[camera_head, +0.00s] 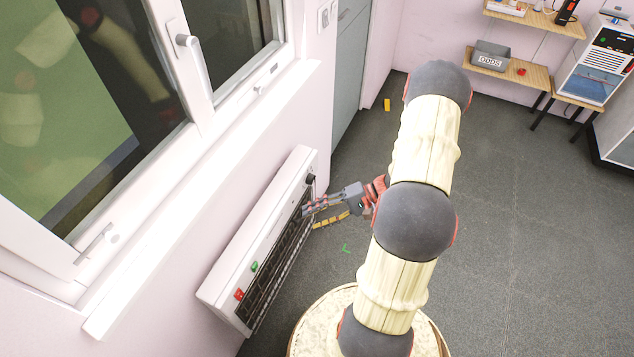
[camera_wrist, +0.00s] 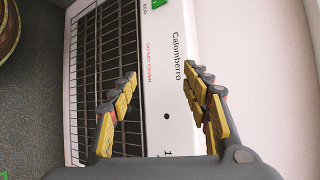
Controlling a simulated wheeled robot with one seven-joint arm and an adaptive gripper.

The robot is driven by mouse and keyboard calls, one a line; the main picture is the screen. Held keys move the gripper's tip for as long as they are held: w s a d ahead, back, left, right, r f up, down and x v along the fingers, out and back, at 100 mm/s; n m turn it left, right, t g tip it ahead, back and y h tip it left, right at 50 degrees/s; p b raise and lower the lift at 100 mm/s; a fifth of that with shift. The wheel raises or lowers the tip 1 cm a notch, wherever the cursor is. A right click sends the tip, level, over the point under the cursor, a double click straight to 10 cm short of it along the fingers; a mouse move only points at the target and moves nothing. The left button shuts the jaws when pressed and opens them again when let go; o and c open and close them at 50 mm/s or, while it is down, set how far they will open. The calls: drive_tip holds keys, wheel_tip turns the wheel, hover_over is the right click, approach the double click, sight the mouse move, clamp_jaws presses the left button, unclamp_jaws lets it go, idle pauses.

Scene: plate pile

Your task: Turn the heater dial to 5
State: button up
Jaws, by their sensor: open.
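The white heater (camera_head: 245,240) is mounted low on the wall beneath the window. A small dark knob, which looks like the dial (camera_head: 310,179), sits near its far end in the head view. My gripper (camera_head: 311,217) is open beside the heater's front grille, near that end. In the wrist view, the heater (camera_wrist: 150,95) lies past my open gripper (camera_wrist: 160,76), with nothing between the fingers. A small dark spot and a printed "1" show on its white panel. The dial is not visible in the wrist view, and its setting is unreadable in the head view.
A red switch (camera_head: 239,294) and a green switch (camera_head: 254,266) are at the heater's near end. The window sill (camera_head: 215,190) juts out above. A yellow object (camera_head: 387,104) lies on the floor beyond. Open floor (camera_head: 530,210) is to the right.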

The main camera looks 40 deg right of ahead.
drive_tip(key=w+d+f+t+h, duration=0.2)
drive_tip(key=w+d+f+t, duration=0.1)
drive_tip(key=d+f+t, duration=0.4)
drive_tip(key=n+t+h, duration=0.3)
drive_tip(key=n+h, duration=0.1)
approach(313, 181)
drive_tip(key=w, duration=0.1)
drive_tip(key=b+x, duration=0.1)
drive_tip(key=x, duration=0.6)
drive_tip(key=shift+w+a+f, duration=0.1)
drive_tip(key=shift+w+f, duration=0.05)
drive_tip(key=shift+w, duration=0.15)
drive_tip(key=c, duration=0.4)
drive_tip(key=c, duration=0.7)
drive_tip(key=shift+c, duration=0.3)
